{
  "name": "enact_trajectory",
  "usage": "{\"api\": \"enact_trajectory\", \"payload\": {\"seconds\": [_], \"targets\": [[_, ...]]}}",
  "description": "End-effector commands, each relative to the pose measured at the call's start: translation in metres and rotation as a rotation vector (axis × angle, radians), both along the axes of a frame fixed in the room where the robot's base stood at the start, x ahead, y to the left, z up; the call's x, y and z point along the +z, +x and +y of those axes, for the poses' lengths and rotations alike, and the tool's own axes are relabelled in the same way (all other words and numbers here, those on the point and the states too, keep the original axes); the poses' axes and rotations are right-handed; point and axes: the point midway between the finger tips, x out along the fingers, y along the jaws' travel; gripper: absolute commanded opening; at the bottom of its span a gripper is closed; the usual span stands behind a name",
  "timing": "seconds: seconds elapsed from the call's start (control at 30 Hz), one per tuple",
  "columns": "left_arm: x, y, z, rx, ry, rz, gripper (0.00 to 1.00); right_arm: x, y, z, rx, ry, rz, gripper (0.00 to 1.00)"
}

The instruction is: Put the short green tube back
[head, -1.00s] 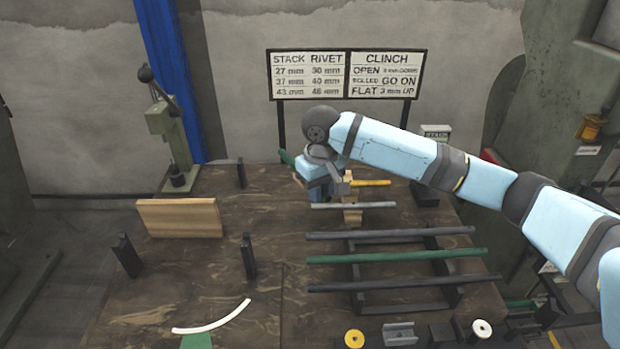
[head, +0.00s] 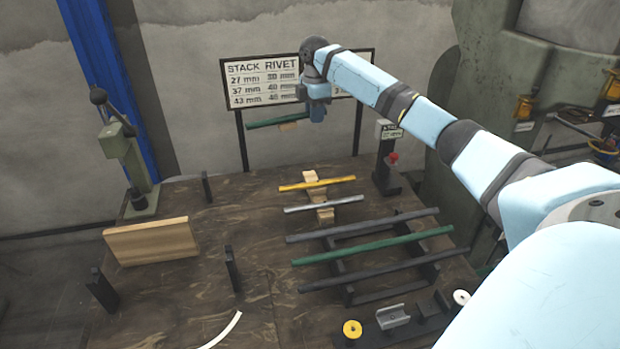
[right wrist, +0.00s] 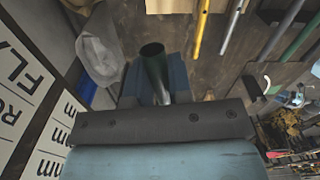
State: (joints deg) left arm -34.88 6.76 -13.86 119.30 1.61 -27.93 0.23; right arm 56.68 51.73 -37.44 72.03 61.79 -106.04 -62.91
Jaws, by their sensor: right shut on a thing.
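The short green tube (head: 280,121) is held roughly level in my right gripper (head: 316,112), high above the back of the table and in front of the sign. Its right end is hidden by the gripper. In the right wrist view the tube (right wrist: 153,62) shows nearly end-on at the gripper's fingers. A wooden rack (head: 311,177) on the table below carries a yellow tube (head: 335,181) and a silver tube (head: 345,202). My left gripper is out of view.
A black rack (head: 350,298) at the front holds two dark bars and a long green tube (head: 380,244). A wooden board (head: 150,242) and a hand press (head: 125,150) stand at left. The sign (head: 255,84) is close behind the gripper. The table's left middle is mostly clear.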

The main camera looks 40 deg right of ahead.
Motion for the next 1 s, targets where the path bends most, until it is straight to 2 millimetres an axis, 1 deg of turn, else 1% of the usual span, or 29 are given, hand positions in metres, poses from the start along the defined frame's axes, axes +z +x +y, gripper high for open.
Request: {"api": "enact_trajectory", "payload": {"seconds": [0.03,0.1,0.2,0.3,0.37,0.47,0.63,0.8,0.9,1.0], "targets": [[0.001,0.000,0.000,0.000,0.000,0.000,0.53,0.005,-0.002,-0.016,0.044,0.000,0.001,0.00],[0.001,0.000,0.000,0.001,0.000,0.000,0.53,0.010,-0.005,-0.033,0.109,0.002,0.002,0.00],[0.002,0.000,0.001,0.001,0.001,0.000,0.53,0.015,-0.009,-0.050,0.180,0.005,0.001,0.00],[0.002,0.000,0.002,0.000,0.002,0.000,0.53,0.018,-0.011,-0.059,0.222,0.006,0.002,0.00],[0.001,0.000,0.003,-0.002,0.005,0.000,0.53,0.014,-0.012,-0.062,0.236,0.007,0.003,0.00],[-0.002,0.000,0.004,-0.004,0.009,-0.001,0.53,-0.002,-0.012,-0.064,0.245,0.007,0.004,0.00],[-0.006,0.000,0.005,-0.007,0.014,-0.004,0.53,-0.048,-0.013,-0.063,0.244,0.007,0.007,0.00],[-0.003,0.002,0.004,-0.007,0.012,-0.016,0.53,-0.091,-0.012,-0.063,0.244,0.007,0.005,0.00],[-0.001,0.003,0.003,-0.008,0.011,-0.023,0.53,-0.110,-0.012,-0.063,0.244,0.007,0.004,0.00],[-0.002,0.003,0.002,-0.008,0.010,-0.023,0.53,-0.120,-0.012,-0.063,0.243,0.006,0.003,0.00]]}}
